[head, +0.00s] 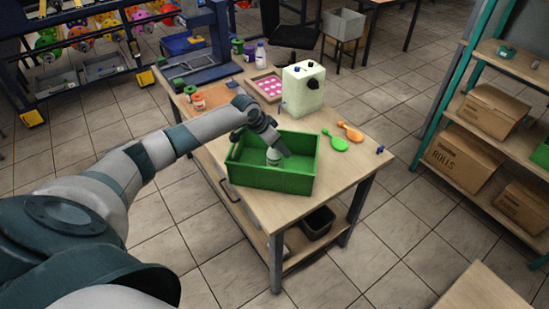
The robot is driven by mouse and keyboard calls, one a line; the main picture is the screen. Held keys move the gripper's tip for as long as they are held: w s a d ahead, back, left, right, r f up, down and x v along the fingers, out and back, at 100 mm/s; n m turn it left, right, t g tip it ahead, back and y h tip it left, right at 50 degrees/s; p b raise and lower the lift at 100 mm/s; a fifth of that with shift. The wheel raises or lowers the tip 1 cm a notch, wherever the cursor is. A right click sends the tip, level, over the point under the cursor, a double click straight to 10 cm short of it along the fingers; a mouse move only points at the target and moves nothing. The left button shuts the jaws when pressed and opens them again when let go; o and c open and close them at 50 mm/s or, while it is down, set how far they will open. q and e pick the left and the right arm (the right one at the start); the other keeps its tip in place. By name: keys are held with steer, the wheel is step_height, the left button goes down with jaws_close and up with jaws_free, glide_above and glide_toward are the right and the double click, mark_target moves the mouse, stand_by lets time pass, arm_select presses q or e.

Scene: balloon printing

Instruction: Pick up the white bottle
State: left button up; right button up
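A white bottle (260,54) with a dark cap stands upright at the back of the wooden table, beside a small dark jar. My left gripper (277,149) points down into the green crate (270,181) on the table, well in front of that bottle. A small whitish rounded object (273,157) is in the crate right at the gripper's fingers. I cannot tell whether it is another bottle, or whether the fingers hold it. My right gripper is out of view.
A pale green machine (303,89) stands behind the crate, with a pink-dotted tray (268,86) beside it. Small jars (198,100) stand at the left. The table's front right corner is clear.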

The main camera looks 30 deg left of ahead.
arm_select(q)
steer(key=shift+c, duration=0.2)
jaws_close()
steer(key=shift+r, duration=0.1)
steer(key=shift+r+b, duration=0.35)
steer(key=shift+r, duration=0.3)
step_height(320, 180, up, 8)
steer(key=shift+f+b, duration=0.2)
steer(key=shift+b, duration=1)
steer(key=shift+r, duration=0.5)
